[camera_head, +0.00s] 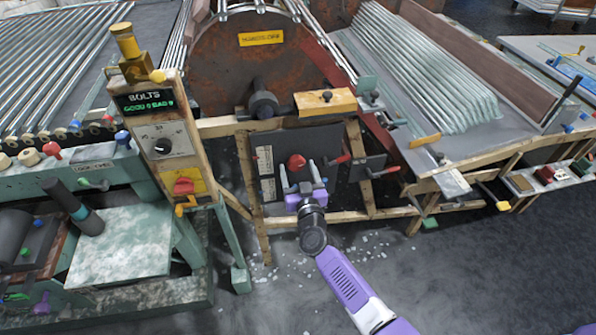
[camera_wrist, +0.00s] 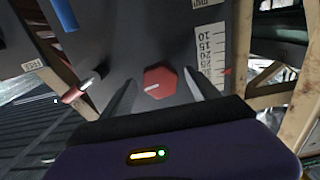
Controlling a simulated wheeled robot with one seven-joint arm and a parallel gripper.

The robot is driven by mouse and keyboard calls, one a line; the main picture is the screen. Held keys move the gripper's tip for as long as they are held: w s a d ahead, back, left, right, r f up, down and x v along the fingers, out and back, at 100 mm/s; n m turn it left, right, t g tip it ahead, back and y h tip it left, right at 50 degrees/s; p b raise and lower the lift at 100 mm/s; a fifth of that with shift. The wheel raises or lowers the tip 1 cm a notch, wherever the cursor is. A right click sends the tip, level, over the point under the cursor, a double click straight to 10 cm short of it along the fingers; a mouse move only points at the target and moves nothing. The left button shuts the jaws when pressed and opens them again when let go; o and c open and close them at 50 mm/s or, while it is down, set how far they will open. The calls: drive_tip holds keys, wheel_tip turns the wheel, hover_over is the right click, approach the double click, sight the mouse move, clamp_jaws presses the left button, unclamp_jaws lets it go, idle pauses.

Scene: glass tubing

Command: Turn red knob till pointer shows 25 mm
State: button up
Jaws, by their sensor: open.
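The red knob (camera_wrist: 160,82) is six-sided with a white line on its face, on a dark grey panel. It also shows in the head view (camera_head: 297,161). My gripper (camera_head: 299,168) is at the panel; in the wrist view its fingers (camera_wrist: 160,77) stand apart on either side of the knob, with gaps visible. A white scale (camera_wrist: 210,50) with numbers including 10, 15, 20 and 25 is right of the knob in the wrist view. A small red pointer (camera_wrist: 228,72) is by its lower part, beyond 25; its exact reading is too small to tell.
Red-handled levers (camera_head: 340,160) are right of the panel in the head view; one red handle (camera_wrist: 75,95) shows left of the knob in the wrist view. Wooden beams (camera_head: 255,205) frame the panel. A control box (camera_head: 165,140) stands left. Floor in front is open, with scattered shards.

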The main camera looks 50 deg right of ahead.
drive_tip(key=c, duration=1.4)
drive_tip(key=shift+o, duration=0.2)
drive_tip(key=shift+m, duration=0.3)
drive_tip(key=m, duration=0.6)
drive_tip(key=shift+a, duration=0.1)
drive_tip(key=m, duration=0.7)
drive_tip(key=o, duration=1.4)
drive_tip(key=shift+c, duration=0.2)
